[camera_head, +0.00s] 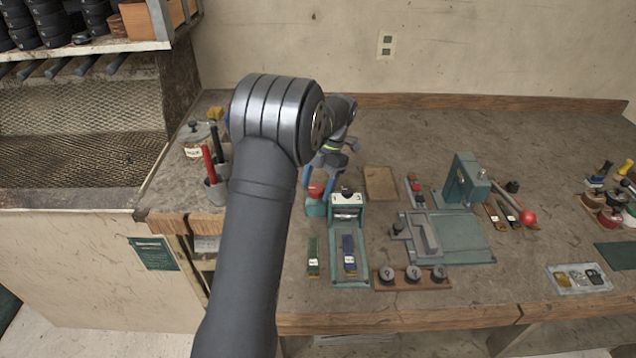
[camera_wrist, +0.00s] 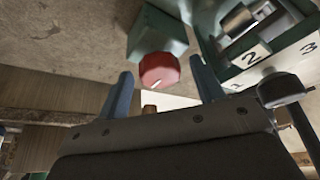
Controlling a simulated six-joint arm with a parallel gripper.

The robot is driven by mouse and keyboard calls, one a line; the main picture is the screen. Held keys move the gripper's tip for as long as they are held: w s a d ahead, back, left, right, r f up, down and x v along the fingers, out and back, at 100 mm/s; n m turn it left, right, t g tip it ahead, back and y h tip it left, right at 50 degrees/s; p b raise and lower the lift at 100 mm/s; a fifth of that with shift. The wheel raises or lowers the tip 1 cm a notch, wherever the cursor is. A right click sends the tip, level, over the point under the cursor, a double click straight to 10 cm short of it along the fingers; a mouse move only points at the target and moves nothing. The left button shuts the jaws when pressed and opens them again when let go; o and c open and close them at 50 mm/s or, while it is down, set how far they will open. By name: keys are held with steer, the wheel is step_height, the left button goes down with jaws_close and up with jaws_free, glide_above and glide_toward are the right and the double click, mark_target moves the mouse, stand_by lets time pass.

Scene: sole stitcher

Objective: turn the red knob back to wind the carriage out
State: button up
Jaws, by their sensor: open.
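The red knob (camera_head: 316,190) sits on a small green block at the left of a green machine (camera_head: 348,222). In the wrist view the red knob (camera_wrist: 159,70) shows a white mark on its face. My gripper (camera_head: 326,165) is above and behind the knob, seen in part behind my own arm. In the wrist view my gripper's two blue fingers (camera_wrist: 160,88) are apart, with the knob between and just beyond their tips. I cannot tell whether they touch it. The carriage (camera_head: 349,213) seems to be the part with a roller in the machine's frame.
A blue strip (camera_head: 349,254) lies on the machine's bed, and a dark green strip (camera_head: 313,258) lies left of it. A cup (camera_head: 216,191) with red and black handles stands left of my arm. A brown board (camera_head: 380,184) lies to the right.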

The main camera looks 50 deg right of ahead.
steer(key=v, duration=1.7)
steer(key=shift+d+r, duration=0.15)
steer(key=shift+w, duration=0.1)
steer(key=x, duration=1.7)
steer(key=shift+f, duration=0.2)
